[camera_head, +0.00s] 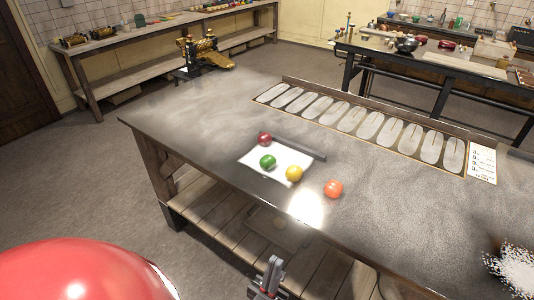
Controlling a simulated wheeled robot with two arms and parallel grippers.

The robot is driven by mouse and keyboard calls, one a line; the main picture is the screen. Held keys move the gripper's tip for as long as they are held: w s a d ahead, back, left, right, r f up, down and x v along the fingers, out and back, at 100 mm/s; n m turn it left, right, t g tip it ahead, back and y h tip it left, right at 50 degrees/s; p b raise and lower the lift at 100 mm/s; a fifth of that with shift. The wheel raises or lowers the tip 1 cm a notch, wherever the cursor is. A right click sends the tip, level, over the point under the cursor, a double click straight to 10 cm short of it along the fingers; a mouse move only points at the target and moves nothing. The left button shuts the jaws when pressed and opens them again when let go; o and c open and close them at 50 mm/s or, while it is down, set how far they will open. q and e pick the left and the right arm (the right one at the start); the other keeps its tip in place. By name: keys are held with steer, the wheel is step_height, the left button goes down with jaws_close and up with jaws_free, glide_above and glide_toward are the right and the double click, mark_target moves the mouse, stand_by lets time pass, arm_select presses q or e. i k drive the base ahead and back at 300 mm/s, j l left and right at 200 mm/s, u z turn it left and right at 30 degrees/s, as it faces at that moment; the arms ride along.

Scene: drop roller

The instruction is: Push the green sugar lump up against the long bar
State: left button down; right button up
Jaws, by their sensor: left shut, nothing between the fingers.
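The green sugar lump (267,162) lies on a white sheet (277,175) on the dark worktop. A long dark bar (299,148) lies along the far edge of the sheet. The green lump is apart from the bar, on its near side. My left gripper (273,264) is at the bottom middle, in front of the table's near edge and well short of the lumps. It is shut and empty. My right gripper is not in view.
A dark red lump (264,139) sits by the bar's left end. A yellow lump (294,173) is on the sheet's right part, and an orange lump (333,188) is on the bare worktop (400,205). A tray with several pale oval slots (352,120) lies behind.

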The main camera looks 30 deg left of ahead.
mark_target(268, 162)
steer(key=i+j+u, duration=0.1)
steer(key=j, duration=0.3)
steer(key=i+j+u, duration=0.15)
steer(key=j, duration=0.25)
steer(key=i+j+u, duration=0.1)
steer(key=i+j, duration=0.2)
steer(key=j, duration=0.1)
